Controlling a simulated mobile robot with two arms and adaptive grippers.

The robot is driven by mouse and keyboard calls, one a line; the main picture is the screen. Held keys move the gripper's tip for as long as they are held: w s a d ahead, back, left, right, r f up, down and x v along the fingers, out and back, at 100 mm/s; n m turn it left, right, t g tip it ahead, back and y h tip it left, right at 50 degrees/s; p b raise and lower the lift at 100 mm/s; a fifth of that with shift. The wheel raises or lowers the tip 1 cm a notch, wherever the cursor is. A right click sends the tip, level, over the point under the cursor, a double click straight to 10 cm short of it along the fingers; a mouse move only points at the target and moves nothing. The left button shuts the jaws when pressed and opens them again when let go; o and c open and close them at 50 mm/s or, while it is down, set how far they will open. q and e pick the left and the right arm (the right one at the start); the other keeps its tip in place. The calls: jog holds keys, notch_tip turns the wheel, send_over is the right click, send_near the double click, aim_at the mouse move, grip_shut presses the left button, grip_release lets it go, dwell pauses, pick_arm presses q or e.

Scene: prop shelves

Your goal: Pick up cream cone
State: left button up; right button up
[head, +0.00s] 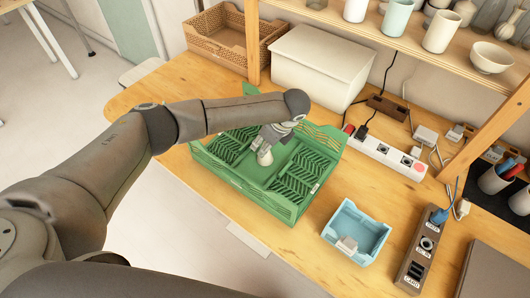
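A small cream cone (265,157) appears to stand in the green crate (290,211), near the crate's middle. My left arm reaches across from the left, and its gripper (264,146) points down into the crate right at the cone. The gripper's fingers are small and partly hidden by the wrist. I cannot tell whether they touch the cone or are closed on it. My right gripper is not in view.
A small blue bin (369,225) holding a pale grey block (346,245) stands right of the crate. Behind are a lidded white box (318,62), a brown crate (216,38) and a white power strip (385,152). A shelf with cups overhangs the back right.

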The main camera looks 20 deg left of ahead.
pick_arm(q)
jog(key=shift+c, duration=0.9)
jog(key=c, duration=0.5)
grip_shut()
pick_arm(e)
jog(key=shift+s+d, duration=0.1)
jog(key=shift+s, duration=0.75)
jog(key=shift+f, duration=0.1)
